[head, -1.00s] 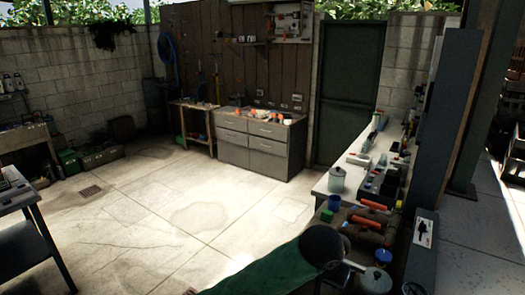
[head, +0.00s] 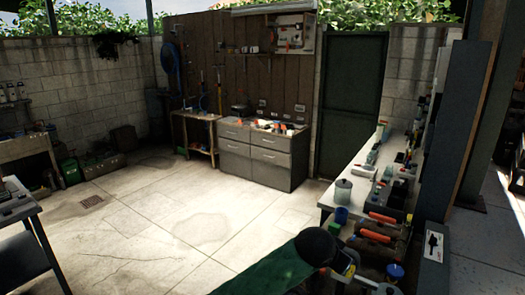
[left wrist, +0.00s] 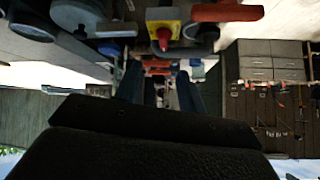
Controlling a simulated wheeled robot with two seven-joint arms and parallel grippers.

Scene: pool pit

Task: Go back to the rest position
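My left arm, in a green sleeve with a dark round joint, comes in at the bottom of the head view beside the workbench (head: 332,200). Its gripper is not clear there. In the left wrist view, which looks upside down, the two fingers of my left gripper (left wrist: 159,78) are apart with nothing seen between them but distant bench items. A yellow box with a red button (left wrist: 163,30) shows ahead of the fingers; a yellow patch beside the arm in the head view may be the same box. My right gripper is in neither view.
Red-handled tools (head: 377,236), a blue cup (head: 341,215) and a lidded grey pot (head: 342,191) crowd the bench close to my left arm. A dark post (head: 455,130) stands on the right. A grey cabinet (head: 262,158) stands at the back. The concrete floor (head: 150,220) is clear.

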